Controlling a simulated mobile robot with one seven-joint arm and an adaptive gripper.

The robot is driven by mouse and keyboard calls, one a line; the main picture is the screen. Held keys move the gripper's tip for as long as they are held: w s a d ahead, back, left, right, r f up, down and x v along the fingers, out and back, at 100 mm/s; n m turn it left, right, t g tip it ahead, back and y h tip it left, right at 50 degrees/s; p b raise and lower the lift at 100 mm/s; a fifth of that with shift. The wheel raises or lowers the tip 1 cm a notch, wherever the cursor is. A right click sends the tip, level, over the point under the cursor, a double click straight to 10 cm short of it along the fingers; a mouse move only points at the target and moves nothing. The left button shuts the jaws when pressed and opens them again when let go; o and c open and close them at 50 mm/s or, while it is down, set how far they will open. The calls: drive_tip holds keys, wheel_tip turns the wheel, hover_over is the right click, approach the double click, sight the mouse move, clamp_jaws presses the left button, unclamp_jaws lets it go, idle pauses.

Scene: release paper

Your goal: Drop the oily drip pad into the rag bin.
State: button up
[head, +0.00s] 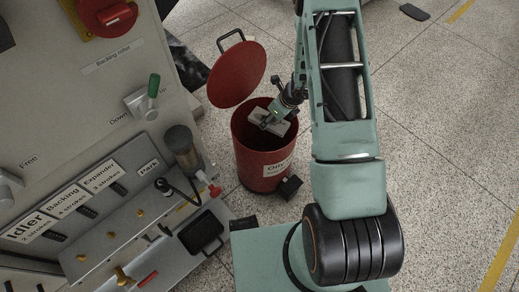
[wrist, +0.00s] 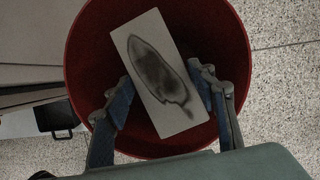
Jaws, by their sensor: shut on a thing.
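The drip pad (wrist: 135,44) is a pale rectangular sheet with a dark oily stain. My gripper (wrist: 160,88) is shut on it, with a blue-padded finger at each side of the pad in the wrist view. The rag bin (head: 262,160) is a red round bin with a label on its front, and its red lid (head: 237,74) stands open behind it. In the head view my gripper (head: 268,119) and the pad (head: 275,126) are at the bin's mouth. The wrist view shows the pad within the outline of the bin's rim (wrist: 240,60). The pad's exact height against the rim is hard to tell.
A grey machine panel (head: 70,110) with a green-handled lever (head: 153,86) and knobs stands left of the bin. A black tray (head: 202,233) sits on the machine's lower ledge. A black pedal (head: 290,187) is at the bin's foot. The speckled floor at right is mostly clear.

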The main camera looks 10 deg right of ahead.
drive_tip(key=o, duration=1.1)
drive_tip(key=shift+r, duration=0.1)
drive_tip(key=v, duration=1.2)
